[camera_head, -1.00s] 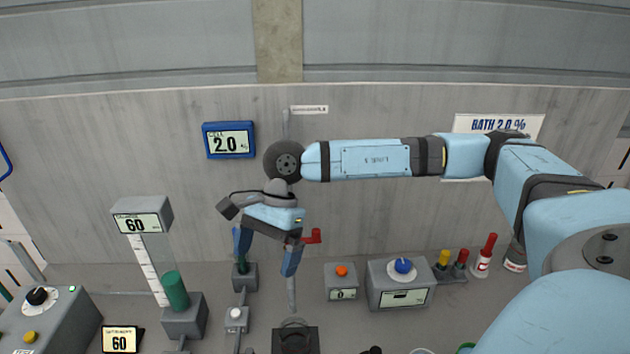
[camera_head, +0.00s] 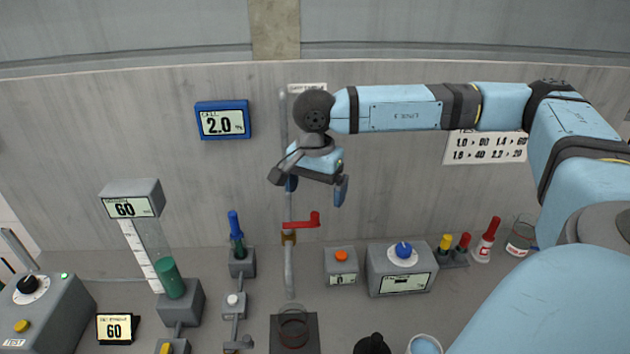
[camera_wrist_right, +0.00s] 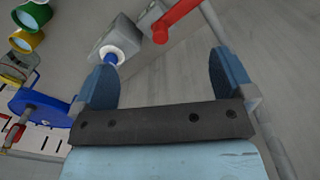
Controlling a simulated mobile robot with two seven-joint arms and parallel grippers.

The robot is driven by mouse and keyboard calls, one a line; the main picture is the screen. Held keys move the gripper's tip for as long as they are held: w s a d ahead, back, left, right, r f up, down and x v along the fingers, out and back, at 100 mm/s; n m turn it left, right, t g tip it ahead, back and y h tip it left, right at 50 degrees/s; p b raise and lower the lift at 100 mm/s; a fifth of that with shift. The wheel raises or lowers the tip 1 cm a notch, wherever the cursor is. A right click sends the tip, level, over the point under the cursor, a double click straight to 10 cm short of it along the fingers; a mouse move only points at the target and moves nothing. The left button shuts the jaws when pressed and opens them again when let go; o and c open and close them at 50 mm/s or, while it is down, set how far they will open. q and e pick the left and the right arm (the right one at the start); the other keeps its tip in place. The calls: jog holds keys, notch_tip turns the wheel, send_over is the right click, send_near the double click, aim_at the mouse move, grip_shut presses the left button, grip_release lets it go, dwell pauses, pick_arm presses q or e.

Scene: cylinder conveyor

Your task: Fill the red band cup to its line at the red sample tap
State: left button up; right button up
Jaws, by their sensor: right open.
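The red tap handle (camera_head: 302,222) sits on a brass valve (camera_head: 289,238) on a grey vertical pipe, pointing right. Below the pipe's mouth, a clear cup with a thin red band (camera_head: 293,332) stands on a dark square pad. Its fill level is too faint to tell. My right gripper (camera_head: 316,190) is open and empty, above the red handle and in front of the wall. In the right wrist view the fingers (camera_wrist_right: 165,82) are spread, with the red handle (camera_wrist_right: 180,15) beyond them and apart from them. My left gripper is out of view.
Left of the pipe stand a blue-topped green post (camera_head: 236,235) and a green cylinder (camera_head: 171,279) beside a scale. To the right are an orange-button box (camera_head: 341,262), a blue-knob box (camera_head: 401,275) and several small bottles. A cup of blue liquid (camera_head: 424,345) is at the front edge.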

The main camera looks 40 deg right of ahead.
aim_at(315, 214)
notch_tip(315, 214, down, 6)
jog(key=b, duration=0.4)
jog(key=shift+r, duration=0.15)
jog(key=shift+f+b, duration=0.4)
jog(key=shift+f, duration=0.1)
jog(key=shift+c, duration=0.2)
grip_shut()
